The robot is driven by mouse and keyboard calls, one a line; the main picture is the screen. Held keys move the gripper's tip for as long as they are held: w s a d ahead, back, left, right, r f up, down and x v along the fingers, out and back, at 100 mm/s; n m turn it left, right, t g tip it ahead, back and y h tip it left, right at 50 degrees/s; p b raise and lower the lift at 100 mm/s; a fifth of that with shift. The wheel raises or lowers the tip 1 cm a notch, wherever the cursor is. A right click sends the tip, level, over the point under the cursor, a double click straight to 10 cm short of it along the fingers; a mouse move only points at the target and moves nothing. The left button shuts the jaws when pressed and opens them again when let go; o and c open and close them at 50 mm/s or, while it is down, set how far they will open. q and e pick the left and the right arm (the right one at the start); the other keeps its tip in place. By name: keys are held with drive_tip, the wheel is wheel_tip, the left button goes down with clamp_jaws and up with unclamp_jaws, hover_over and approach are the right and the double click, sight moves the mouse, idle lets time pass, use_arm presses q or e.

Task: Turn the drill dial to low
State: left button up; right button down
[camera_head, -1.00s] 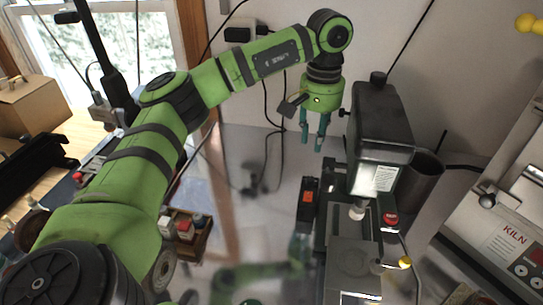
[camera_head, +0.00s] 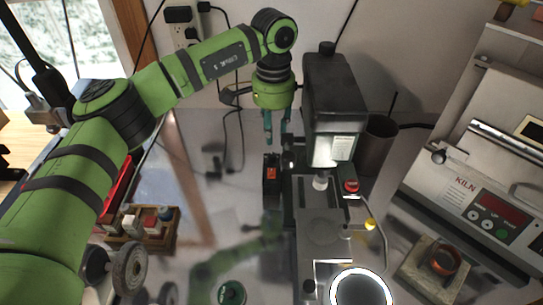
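The drill press stands in the middle, with a dark boxy head (camera_head: 332,85) and a pale label on its front. My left gripper (camera_head: 276,130) points down just left of the drill head, its two teal fingers apart and nothing seen between them. The fingertips show just above a black box with a red switch (camera_head: 271,173), left of the drill column; whether they touch anything I cannot tell. A red knob (camera_head: 351,186) sits at the lower right of the head. Which part is the speed dial, and its setting, I cannot make out. My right gripper is not in view.
A kiln (camera_head: 480,190) stands at the right. A dark cylinder (camera_head: 376,145) is behind the drill. A wooden tray (camera_head: 150,237) with small blocks lies lower left. A bright ring (camera_head: 361,288) is at the bottom. The shiny bench left of the drill is mostly clear.

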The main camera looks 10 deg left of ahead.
sight(273, 154)
use_arm(q)
wheel_tip(273, 154, down, 6)
drive_tip(key=b, duration=0.3)
drive_tip(key=shift+f, duration=0.55)
